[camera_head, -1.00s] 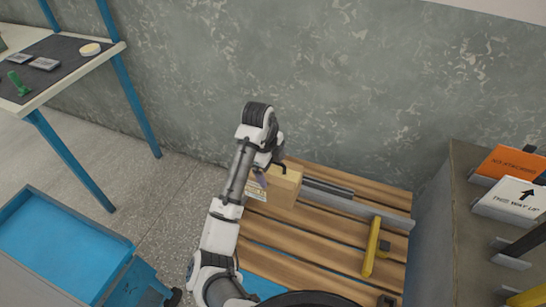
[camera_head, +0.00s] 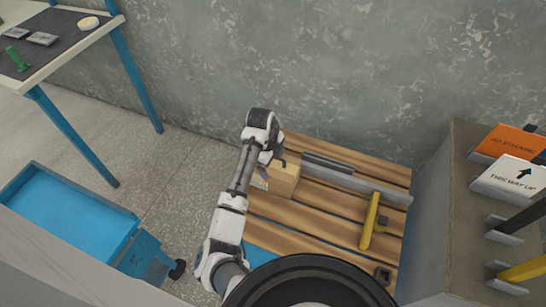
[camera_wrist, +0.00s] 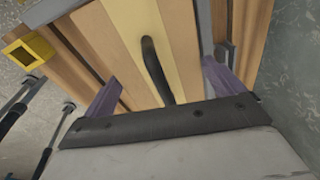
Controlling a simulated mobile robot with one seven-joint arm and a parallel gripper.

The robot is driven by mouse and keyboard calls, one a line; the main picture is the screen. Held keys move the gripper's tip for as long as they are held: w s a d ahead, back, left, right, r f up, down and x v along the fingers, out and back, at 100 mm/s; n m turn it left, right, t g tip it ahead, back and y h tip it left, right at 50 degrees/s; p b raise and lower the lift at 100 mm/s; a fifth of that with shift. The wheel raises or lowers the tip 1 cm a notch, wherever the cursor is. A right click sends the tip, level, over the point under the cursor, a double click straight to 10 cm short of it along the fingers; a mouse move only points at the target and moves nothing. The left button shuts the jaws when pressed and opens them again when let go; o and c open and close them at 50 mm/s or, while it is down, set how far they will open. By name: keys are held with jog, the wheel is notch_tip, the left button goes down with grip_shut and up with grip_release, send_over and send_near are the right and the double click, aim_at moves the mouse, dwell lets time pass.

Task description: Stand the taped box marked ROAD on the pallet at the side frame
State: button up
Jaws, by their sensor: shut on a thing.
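The taped box (camera_head: 285,179) is tan cardboard with a lighter tape strip. It is over the back left of the slatted wooden pallet (camera_head: 335,233), close to the left end of a grey rail (camera_head: 355,180). A label on its left side is too small to read. My gripper (camera_head: 271,167) is shut on the box. In the wrist view the gripper's purple fingers (camera_wrist: 165,88) lie on either side of the box (camera_wrist: 185,45), with a black curved handle (camera_wrist: 153,66) between them. I cannot tell whether its underside touches the pallet.
A yellow bar (camera_head: 370,221) lies on the pallet at right. A blue bin (camera_head: 70,228) and workbench (camera_head: 95,20) are at left. The wall closes the back.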

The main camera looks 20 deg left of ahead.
jog(key=o, duration=1.7)
jog(key=shift+r, duration=0.1)
notch_tip(320, 180, up, 12)
jog(key=s+a+b, duration=0.1)
jog(key=shift+s+a, duration=0.2)
jog(key=shift+s, duration=0.05)
